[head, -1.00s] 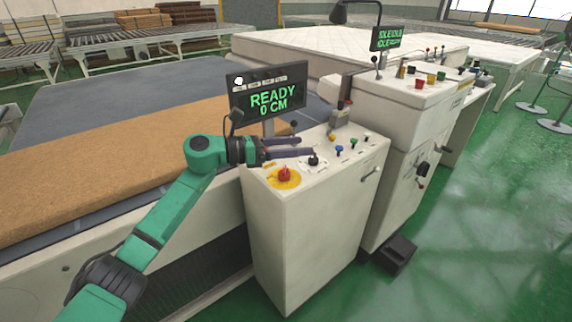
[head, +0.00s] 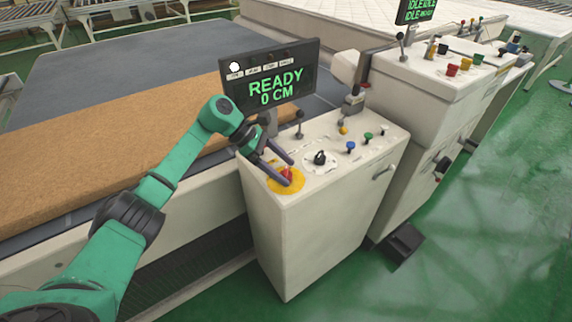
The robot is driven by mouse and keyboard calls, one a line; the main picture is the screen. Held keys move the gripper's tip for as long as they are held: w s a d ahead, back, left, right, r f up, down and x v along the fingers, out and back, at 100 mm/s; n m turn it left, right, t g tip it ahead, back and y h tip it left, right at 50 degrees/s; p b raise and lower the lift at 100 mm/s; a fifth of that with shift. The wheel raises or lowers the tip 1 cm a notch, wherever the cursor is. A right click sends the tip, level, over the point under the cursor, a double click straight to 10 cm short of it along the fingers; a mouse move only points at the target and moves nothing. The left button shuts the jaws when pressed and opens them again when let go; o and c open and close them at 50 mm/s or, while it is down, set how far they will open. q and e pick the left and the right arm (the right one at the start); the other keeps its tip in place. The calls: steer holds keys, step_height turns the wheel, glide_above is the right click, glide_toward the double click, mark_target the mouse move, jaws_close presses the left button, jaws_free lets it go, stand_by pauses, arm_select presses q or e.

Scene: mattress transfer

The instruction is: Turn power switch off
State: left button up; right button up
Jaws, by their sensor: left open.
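The control cabinet (head: 327,225) has a sloped white top panel with several controls. A black rotary knob (head: 319,158) sits on a pale round plate near the middle of the panel; it looks like the power switch. A red mushroom button (head: 286,176) on a yellow disc is at the panel's front left. My left gripper (head: 290,173) is open and empty, pointing down at the panel. Its dark fingers overlap the red button, partly hiding it, and lie left of the black knob. I cannot tell whether they touch the button. My right gripper is out of view.
A display (head: 270,80) reading READY 0 CM stands behind the panel. Blue (head: 351,146) and green (head: 368,136) buttons and a small lever (head: 299,120) are close by. A second console (head: 440,80) stands to the right. A brown mat (head: 100,170) lies on the conveyor left.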

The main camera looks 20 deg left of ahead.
arm_select(q)
steer(key=shift+s+d+f, duration=0.1)
steer(key=shift+d+f, duration=0.1)
steer(key=shift+d, duration=0.15)
steer(key=shift+s+d, duration=0.1)
steer(key=shift+f, duration=0.1)
steer(key=c, duration=0.4)
jaws_close()
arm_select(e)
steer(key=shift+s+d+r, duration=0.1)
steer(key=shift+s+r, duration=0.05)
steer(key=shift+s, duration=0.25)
